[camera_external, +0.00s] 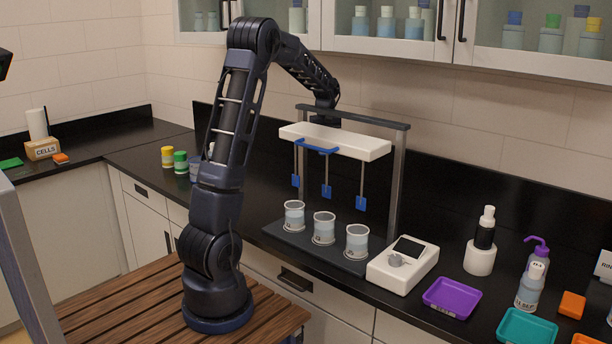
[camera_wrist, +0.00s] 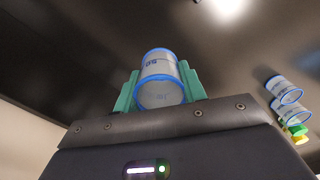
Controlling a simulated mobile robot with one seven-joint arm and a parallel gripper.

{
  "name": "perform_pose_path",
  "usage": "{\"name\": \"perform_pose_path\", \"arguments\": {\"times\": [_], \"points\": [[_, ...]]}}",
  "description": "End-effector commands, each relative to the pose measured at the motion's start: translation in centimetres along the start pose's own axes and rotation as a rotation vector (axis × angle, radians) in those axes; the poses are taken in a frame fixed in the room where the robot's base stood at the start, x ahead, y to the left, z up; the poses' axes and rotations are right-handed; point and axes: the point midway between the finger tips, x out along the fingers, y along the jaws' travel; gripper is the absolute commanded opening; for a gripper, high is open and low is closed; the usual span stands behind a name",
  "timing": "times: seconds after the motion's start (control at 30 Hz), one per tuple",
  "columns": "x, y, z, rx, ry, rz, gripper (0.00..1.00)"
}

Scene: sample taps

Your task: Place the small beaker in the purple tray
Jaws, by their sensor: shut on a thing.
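My gripper (camera_wrist: 158,84) shows in the wrist view with teal fingers closed on either side of a clear beaker with blue rims (camera_wrist: 160,66), which I take to be the small beaker. Its printed marking is too small to read surely. In the external view my arm reaches back over the counter, and its end passes behind the white bar of the stirring stand; the gripper and held beaker are hidden there. The purple tray (camera_external: 452,298) lies on the counter at the right, empty, well to the right of my arm's end.
The stirring stand (camera_external: 335,141) with hanging blue paddles stands over several beakers (camera_external: 324,229). A white meter (camera_external: 403,266) sits between it and the purple tray. A teal tray (camera_external: 527,327) and bottles (camera_external: 532,285) stand right of the purple tray. Wall cabinets (camera_external: 390,47) hang above.

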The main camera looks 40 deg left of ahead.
Motion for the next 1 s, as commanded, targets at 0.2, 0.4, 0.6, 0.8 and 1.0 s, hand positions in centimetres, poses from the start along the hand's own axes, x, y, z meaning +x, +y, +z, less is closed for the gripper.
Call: {"name": "perform_pose_path", "arguments": {"times": [0.2,0.4,0.6,0.8,1.0], "points": [[0.0,6.6,7.0,0.136,0.0,0.0,0.2],[-0.1,11.6,13.9,0.253,0.001,0.001,0.2],[-0.1,15.7,21.4,0.371,0.0,0.001,0.2],[-0.2,18.9,29.4,0.489,0.0,0.001,0.2],[-0.3,20.8,37.8,0.604,0.0,0.001,0.2]]}}
